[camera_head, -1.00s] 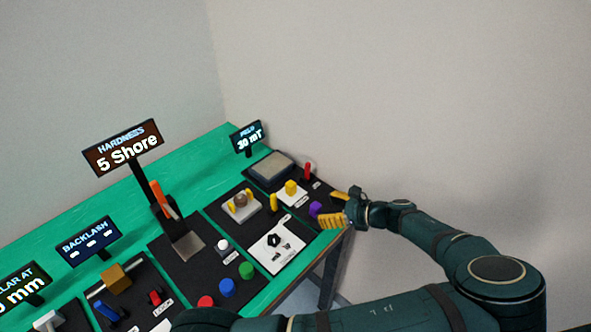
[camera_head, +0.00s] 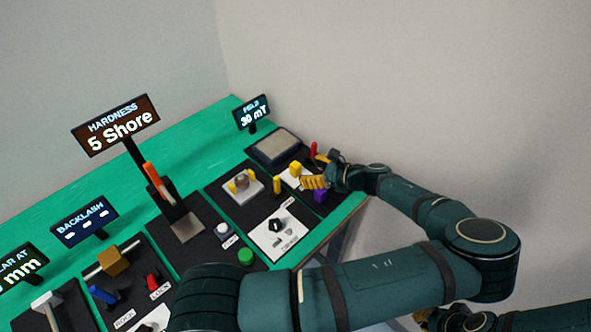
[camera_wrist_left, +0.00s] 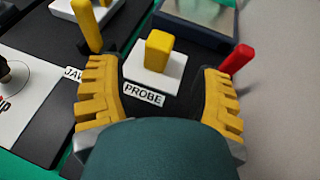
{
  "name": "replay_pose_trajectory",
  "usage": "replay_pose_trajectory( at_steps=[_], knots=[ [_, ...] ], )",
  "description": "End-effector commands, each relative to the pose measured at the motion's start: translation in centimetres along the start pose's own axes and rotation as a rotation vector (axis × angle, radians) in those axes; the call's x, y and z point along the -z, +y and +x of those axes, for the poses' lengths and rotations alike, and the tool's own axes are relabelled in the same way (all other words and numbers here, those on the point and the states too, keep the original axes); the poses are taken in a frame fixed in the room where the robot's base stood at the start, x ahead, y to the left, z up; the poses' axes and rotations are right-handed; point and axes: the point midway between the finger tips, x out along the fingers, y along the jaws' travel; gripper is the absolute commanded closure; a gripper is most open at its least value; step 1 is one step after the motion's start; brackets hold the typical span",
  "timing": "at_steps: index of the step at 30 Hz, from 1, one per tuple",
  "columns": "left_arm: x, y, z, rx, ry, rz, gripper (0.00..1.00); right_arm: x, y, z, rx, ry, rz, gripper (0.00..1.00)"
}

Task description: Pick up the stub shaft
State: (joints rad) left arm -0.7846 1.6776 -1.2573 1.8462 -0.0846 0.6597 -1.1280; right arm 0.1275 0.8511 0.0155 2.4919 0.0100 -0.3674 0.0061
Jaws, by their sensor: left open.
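I cannot tell for certain which thing is the stub shaft. A short brownish round piece (camera_head: 242,181) sits between yellow jaws on a pale block at the middle of the bench, and a black part (camera_head: 276,225) stands on a white card in front of it. My left gripper (camera_head: 318,169) is open and empty at the bench's right end. In the left wrist view its yellow fingers (camera_wrist_left: 163,98) stand either side of a yellow block on a white base (camera_wrist_left: 157,58), labelled PROBE. My right gripper (camera_head: 440,320) is only partly in view at the bottom edge.
A red lever (camera_wrist_left: 238,58) and a yellow lever (camera_wrist_left: 86,26) stand close to my left fingers. A grey-topped box (camera_head: 273,146) lies behind. Sign posts line the back of the green bench (camera_head: 190,125).

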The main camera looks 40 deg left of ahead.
Motion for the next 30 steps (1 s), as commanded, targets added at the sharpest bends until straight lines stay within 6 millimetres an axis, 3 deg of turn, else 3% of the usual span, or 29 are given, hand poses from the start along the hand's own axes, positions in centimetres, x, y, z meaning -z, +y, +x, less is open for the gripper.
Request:
replay_pose_trajectory(
  at_steps=[5, 13, 23, 24, 29, 30],
  knots=[
    [-0.2, 0.1, 1.2, -0.002, -0.002, -0.001, 0.35, -0.1, 0.0, 0.1, 0.000, -0.001, -0.001, 1.00],
    [-0.5, 0.3, 4.9, -0.002, -0.002, 0.000, 0.35, -0.2, 0.1, 0.4, 0.001, -0.004, -0.001, 1.00],
    [-0.5, 0.2, 5.6, 0.001, 0.000, 0.000, 0.35, -0.2, 0.2, 0.4, 0.001, -0.005, -0.002, 1.00],
    [-0.5, 0.2, 5.5, 0.001, 0.000, 0.000, 0.40, -0.2, 0.2, 0.4, 0.001, -0.005, -0.002, 1.00],
    [-0.5, 0.2, 5.5, 0.001, 0.000, 0.000, 0.96, -0.2, 0.2, 0.4, 0.001, -0.005, -0.002, 1.00],
    [-0.5, 0.2, 5.5, 0.001, 0.000, 0.000, 1.00, -0.2, 0.2, 0.4, 0.001, -0.005, -0.002, 1.00]
  ],
)
